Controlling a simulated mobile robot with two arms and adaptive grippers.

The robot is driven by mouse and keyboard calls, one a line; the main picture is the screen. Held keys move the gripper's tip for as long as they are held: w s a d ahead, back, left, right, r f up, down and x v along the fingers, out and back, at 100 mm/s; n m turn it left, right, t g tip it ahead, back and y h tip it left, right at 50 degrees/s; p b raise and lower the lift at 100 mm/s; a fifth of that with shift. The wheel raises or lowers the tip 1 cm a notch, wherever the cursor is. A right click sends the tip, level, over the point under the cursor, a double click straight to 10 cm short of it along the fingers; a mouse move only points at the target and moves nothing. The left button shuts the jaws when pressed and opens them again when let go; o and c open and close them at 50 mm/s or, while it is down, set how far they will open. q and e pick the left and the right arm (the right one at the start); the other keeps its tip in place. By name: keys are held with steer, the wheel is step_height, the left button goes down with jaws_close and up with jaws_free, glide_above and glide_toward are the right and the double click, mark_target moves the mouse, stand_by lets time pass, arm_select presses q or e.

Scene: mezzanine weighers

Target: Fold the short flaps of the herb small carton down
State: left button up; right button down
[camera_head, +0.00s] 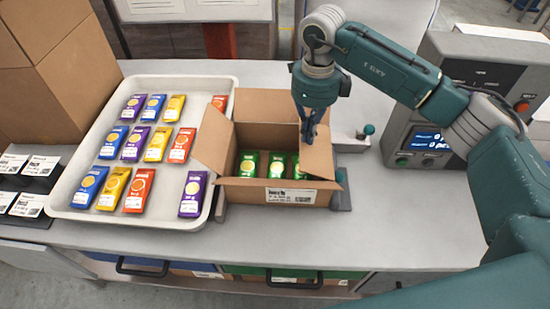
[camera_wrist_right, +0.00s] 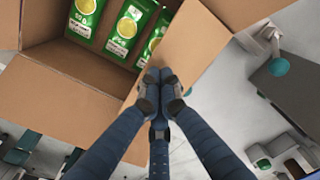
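The herb small carton (camera_head: 250,184) stands open on the bench, its label facing front, with several green packs (camera_head: 277,165) inside. Its left short flap (camera_head: 213,147) leans outward to the left. Its right short flap (camera_head: 318,158) stands raised and tilted at the right side; it also shows in the right wrist view (camera_wrist_right: 183,48). My right gripper (camera_head: 308,138) is at the far part of this flap. In the right wrist view, its fingertips (camera_wrist_right: 157,78) are together at the flap's edge, with nothing seen held between them. My left gripper is out of view.
A white tray (camera_head: 70,205) of coloured packs lies left of the carton. A grey weigher (camera_head: 408,125) with a blue display stands at the right. Large brown boxes (camera_head: 60,85) are at the far left. The bench (camera_head: 400,215) is clear at front right.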

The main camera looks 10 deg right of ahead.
steer(key=shift+d, duration=0.1)
steer(key=shift+a+f+b, duration=0.4)
steer(key=shift+f+b, duration=0.35)
steer(key=shift+f, duration=0.05)
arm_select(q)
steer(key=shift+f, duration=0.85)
arm_select(e)
steer(key=shift+w+a+f, duration=0.15)
steer(key=shift+a+f, duration=0.1)
steer(key=shift+f, duration=0.05)
arm_select(q)
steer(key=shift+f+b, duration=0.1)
steer(key=shift+b, duration=0.2)
arm_select(e)
steer(key=shift+f, duration=0.1)
steer(key=shift+f+b, duration=0.4)
steer(key=shift+f, duration=0.15)
step_height(320, 180, up, 9)
steer(key=p, duration=0.4)
steer(key=shift+f, duration=0.2)
steer(key=shift+r+p, duration=0.3)
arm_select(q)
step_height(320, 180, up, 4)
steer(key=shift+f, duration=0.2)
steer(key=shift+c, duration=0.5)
